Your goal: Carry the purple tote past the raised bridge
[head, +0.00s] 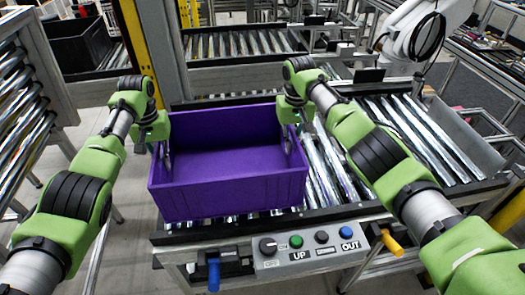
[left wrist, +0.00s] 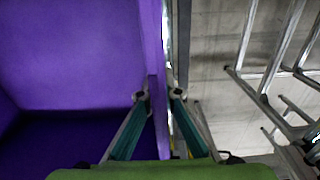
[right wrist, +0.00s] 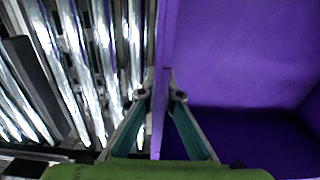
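The purple tote (head: 228,180) is open-topped, looks empty and sits level over the front conveyor rollers. I cannot tell if its base touches them. My left gripper (head: 166,150) has its fingers on both sides of the tote's left wall, closed in on it; the left wrist view shows this wall (left wrist: 153,60) between the fingertips (left wrist: 159,95). My right gripper (head: 291,138) is closed on the right wall in the same way; the right wrist view shows that wall (right wrist: 168,50) between the fingertips (right wrist: 161,96). I cannot tell for sure which part is the raised bridge.
Bare rollers (head: 440,140) run to the right of the tote, with a tilted grey plate (head: 466,138) at their right end. A control panel (head: 310,250) with buttons is in front. A white robot arm (head: 420,30) stands behind right. A roller rack (head: 20,110) is at left.

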